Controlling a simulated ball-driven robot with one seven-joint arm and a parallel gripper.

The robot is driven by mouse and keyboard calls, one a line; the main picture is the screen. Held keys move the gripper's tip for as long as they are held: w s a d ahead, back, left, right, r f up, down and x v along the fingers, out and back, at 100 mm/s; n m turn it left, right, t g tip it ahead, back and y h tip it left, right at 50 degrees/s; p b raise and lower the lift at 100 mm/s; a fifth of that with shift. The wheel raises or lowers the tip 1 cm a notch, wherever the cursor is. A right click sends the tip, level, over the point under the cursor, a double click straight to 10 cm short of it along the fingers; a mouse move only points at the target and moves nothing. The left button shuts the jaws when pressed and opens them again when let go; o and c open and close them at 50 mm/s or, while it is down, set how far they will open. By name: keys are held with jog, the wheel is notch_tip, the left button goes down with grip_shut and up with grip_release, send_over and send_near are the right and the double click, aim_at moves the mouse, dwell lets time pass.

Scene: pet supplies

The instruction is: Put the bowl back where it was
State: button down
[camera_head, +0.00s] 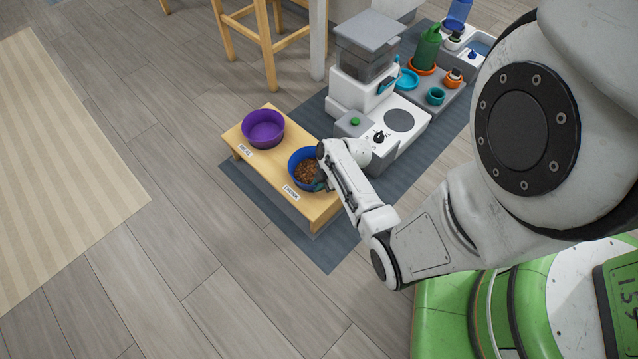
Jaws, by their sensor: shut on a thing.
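A blue bowl (296,157) with brown kibble in it is at the right part of a low wooden stand (243,166), behind a white label. My gripper (320,182) is at the bowl's right side, shut on its rim; the fingertips are small and partly hidden by my wrist. I cannot tell whether the bowl's base touches the stand. A purple bowl (263,125), which looks empty, sits at the stand's left end behind another label.
The stand is on a dark grey mat (325,252). A white feeder machine (372,90) stands close behind my wrist. A wooden stool (262,40) is at the back.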

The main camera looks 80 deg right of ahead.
jog(key=c, duration=1.2)
grip_release()
jog(key=p+v, duration=0.6)
jog(key=v, duration=0.6)
jog(key=w+a+r+m+g+y, duration=0.1)
jog(key=w+a+r+m, duration=0.15)
jog(key=a, duration=0.45)
jog(key=w+a+r+m+g, duration=0.1)
jog(key=w+a+r+g, duration=0.2)
jog(key=a, duration=0.4)
jog(key=s+a+r+m, duration=0.1)
jog(key=a+r, duration=0.2)
jog(key=s+a+r+m+h, duration=0.1)
jog(key=a+r+m, duration=0.1)
jog(key=a+r, duration=0.1)
jog(key=a+r+m, duration=0.1)
jog(key=a+r, duration=0.2)
jog(key=r, duration=0.1)
jog(key=shift+s+a+r+m+h, duration=0.2)
jog(key=shift+s+m+h, duration=0.1)
jog(key=shift+s, duration=0.1)
notch_tip(320, 180, up, 28)
jog(key=p, duration=2.7)
jog(key=shift+f+p, duration=0.2)
jog(key=shift+p, duration=0.15)
